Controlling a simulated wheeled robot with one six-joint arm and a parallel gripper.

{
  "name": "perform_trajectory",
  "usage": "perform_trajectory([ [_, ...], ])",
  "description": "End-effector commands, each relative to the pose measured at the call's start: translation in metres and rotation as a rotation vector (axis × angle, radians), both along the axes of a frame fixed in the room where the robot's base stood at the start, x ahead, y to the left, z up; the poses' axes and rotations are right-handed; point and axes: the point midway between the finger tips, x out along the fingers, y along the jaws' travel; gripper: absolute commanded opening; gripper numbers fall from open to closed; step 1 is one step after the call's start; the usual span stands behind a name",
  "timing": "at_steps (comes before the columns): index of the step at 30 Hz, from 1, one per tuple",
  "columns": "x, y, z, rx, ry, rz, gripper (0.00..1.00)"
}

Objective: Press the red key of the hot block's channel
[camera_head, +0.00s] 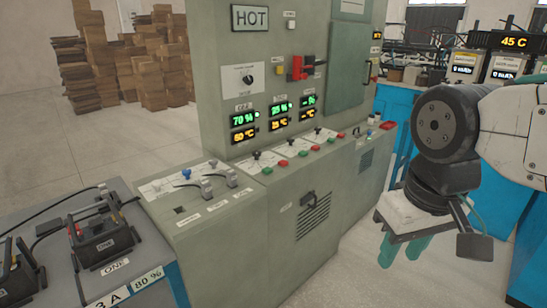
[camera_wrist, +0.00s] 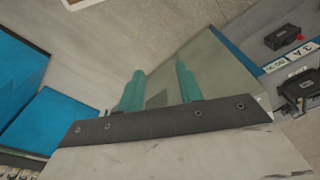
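The grey-green cabinet (camera_head: 225,90) bears a HOT sign (camera_head: 250,17). Its three channel displays have green percentages over amber temperatures. The left display (camera_head: 244,127) seems to read 70 % and 60 C, the middle display (camera_head: 280,117) about 25 C, and the right display (camera_head: 307,107) shows dashes. On the ledge below, each channel has a green and a red key: left red key (camera_head: 284,163), middle red key (camera_head: 315,148), right red key (camera_head: 340,135). My gripper (camera_head: 402,250) hangs right of the cabinet, pointing down, apart from the keys. In the wrist view its teal fingers (camera_wrist: 160,88) are apart and empty.
A battery bench (camera_head: 75,255) with black units stands at front left. Levers (camera_head: 207,188) and small knobs stand up from the ledge. A red switch (camera_head: 302,67) juts from the cabinet. Blue benches (camera_head: 500,180) stand at right. Floor between cabinet and arm is clear.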

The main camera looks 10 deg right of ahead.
Motion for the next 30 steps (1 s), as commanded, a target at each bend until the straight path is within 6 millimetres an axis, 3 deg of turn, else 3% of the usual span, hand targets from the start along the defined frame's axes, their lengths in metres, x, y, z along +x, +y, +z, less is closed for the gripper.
perform_trajectory([
  [1,0.0000,0.0000,0.0000,0.000,0.000,0.000,0.22],
  [3,0.0000,0.0000,0.0000,0.000,0.000,0.000,0.03],
  [4,0.0000,0.0000,0.0000,0.000,0.000,0.000,0.00],
  [30,0.0000,0.0000,0.0000,0.000,0.000,0.000,0.00],
])
